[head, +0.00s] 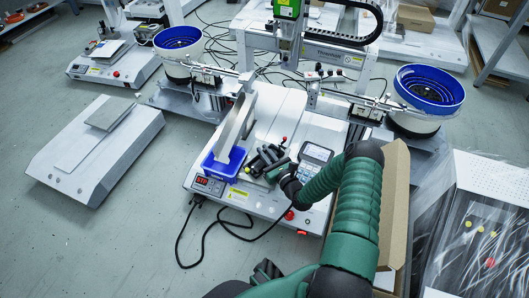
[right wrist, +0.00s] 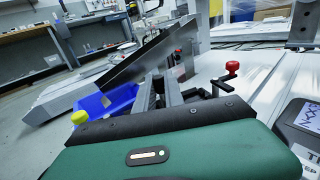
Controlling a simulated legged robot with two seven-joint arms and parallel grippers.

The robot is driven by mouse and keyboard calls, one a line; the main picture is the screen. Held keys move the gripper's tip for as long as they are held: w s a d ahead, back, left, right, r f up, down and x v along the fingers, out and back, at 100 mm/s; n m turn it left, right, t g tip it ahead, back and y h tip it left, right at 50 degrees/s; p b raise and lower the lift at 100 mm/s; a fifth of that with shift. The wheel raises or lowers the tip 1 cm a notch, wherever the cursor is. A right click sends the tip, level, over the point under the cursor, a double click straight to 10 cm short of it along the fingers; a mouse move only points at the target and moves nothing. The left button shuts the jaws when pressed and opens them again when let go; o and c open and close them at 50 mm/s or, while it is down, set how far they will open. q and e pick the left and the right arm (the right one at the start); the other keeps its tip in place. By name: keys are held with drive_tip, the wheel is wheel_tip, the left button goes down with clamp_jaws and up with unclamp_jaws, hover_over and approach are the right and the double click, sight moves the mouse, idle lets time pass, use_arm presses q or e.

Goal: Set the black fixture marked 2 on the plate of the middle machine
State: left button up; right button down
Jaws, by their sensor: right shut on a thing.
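The middle machine (head: 290,135) has a light metal plate on its top. A small black fixture (head: 258,162) with red-tipped parts is at the machine's front, beside the blue bin; its number cannot be read. My right gripper (head: 270,164) is shut on the fixture, low over the machine's top. In the right wrist view, the gripper's two grey fingers (right wrist: 161,92) reach forward and partly hide the fixture, whose black crank-like part (right wrist: 213,88) and red knob (right wrist: 232,67) show at the right. I cannot tell whether the fixture touches the machine.
A blue bin (head: 222,166) with a slanted metal chute (head: 236,122) stands just left of the fixture. A keypad panel (head: 317,152) is close on the right. Blue bowl feeders (head: 429,88) flank the machine, and an open cardboard box (head: 396,185) stands right of my arm.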

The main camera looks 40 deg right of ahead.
drive_tip(key=c, duration=1.4)
unclamp_jaws()
drive_tip(key=shift+o, duration=0.3)
drive_tip(key=shift+s+f, duration=0.1)
